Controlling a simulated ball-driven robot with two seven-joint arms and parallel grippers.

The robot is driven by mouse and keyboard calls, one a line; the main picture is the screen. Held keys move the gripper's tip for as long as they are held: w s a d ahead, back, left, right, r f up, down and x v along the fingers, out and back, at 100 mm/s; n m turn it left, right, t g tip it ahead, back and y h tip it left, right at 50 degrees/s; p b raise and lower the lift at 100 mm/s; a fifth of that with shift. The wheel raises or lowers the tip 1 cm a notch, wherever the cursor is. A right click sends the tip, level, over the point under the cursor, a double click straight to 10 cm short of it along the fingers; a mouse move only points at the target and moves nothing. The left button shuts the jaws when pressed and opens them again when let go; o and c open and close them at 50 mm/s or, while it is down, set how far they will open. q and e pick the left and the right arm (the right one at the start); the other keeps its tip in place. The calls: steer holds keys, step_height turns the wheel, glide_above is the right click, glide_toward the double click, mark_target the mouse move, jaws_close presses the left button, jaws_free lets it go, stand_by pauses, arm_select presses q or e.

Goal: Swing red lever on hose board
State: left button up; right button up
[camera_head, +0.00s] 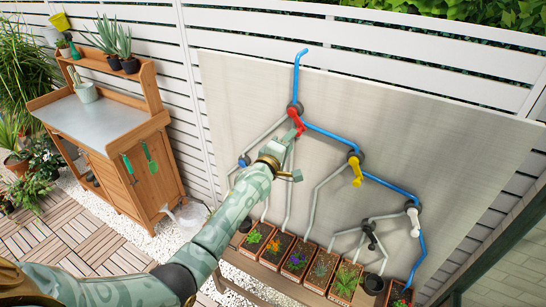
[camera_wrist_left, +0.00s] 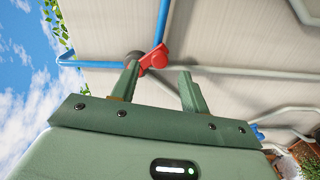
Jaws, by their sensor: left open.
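The red lever (camera_head: 298,120) sits on a dark round valve near the top of the hose board (camera_head: 232,85). It slants down to the right in the head view. My left gripper (camera_head: 287,136) is just below it, its fingers apart. In the left wrist view the red lever (camera_wrist_left: 154,58) shows just beyond the fingertips, nearer the left finger and partly overlapped by it. My left gripper (camera_wrist_left: 160,78) holds nothing. I cannot tell whether a finger touches the lever. My right gripper is out of view.
A yellow lever (camera_head: 356,172), a white lever (camera_head: 414,222), a black lever (camera_head: 371,240) and a blue lever (camera_head: 244,160) sit lower on the board. Blue and grey pipes link them. Several planters (camera_head: 297,257) stand below. A wooden potting bench (camera_head: 150,130) is at left.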

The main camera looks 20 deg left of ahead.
arm_select(q)
steer(key=s, duration=1.2)
steer(key=shift+a+p, duration=0.3)
steer(key=shift+a, duration=0.15)
steer(key=shift+s, duration=0.1)
steer(key=s+d+f+m+g+b, duration=0.1)
steer(key=s+f+m+g+b, duration=0.3)
steer(key=f, duration=1)
steer(key=s+f+m+g+b, duration=0.2)
steer(key=s+f+m, duration=0.35)
steer(key=f, duration=0.95)
steer(key=s+d+f+m+g+b, duration=0.1)
steer(key=s+f+m+g+b, duration=0.4)
steer(key=f, duration=0.9)
steer(key=s+f+m+g+b, duration=0.2)
steer(key=s+f+b, duration=0.4)
steer(key=s+f, duration=0.8)
steer(key=s+a+f+m+g+y+b, duration=0.1)
steer(key=s+f+g+b, duration=0.3)
steer(key=s+f, duration=1.1)
steer(key=s+m+b, duration=0.1)
steer(key=s+b, duration=0.1)
steer(key=s, duration=0.6)
steer(key=shift+f, duration=0.25)
steer(key=shift+s+a, duration=0.1)
